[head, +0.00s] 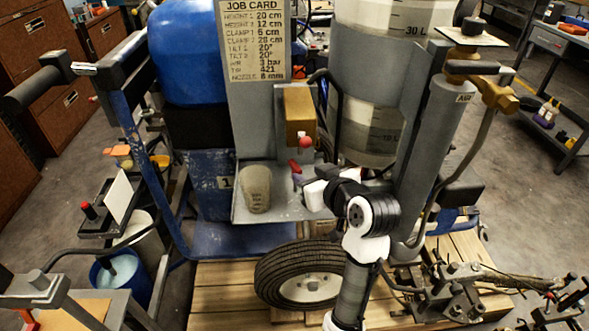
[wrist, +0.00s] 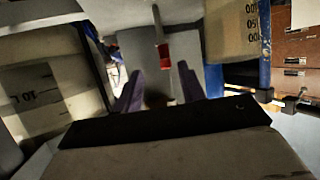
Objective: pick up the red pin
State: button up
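A small red pin (head: 293,166) shows in the head view, below the brass-coloured box and just above the grey tray. In the wrist view a red piece (wrist: 163,56), which looks like the same pin, is beyond the fingertips and roughly between them, beside a thin grey rod. My gripper (head: 298,179) reaches in from the right over the tray, close to the pin. In the wrist view its two purple fingers (wrist: 160,88) are apart with nothing seen between them. Whether a finger touches the pin cannot be told.
A brass-coloured box (head: 299,106) with a red ball knob (head: 305,141) hangs above. A grey cup (head: 256,188) stands in the tray (head: 283,211), left of my gripper. The upright job card panel (head: 256,40) and a translucent tank (head: 372,125) crowd the space behind.

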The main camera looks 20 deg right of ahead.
aim_at(297, 167)
jog(key=x, duration=0.2)
jog(key=p+x, duration=0.1)
jog(key=a+r+p+x, duration=0.1)
jog(key=x, duration=0.1)
jog(key=shift+w+f, duration=0.15)
jog(key=shift+w, duration=0.3)
jog(key=shift+w+f, duration=0.2)
jog(key=shift+w, duration=0.1)
grip_shut()
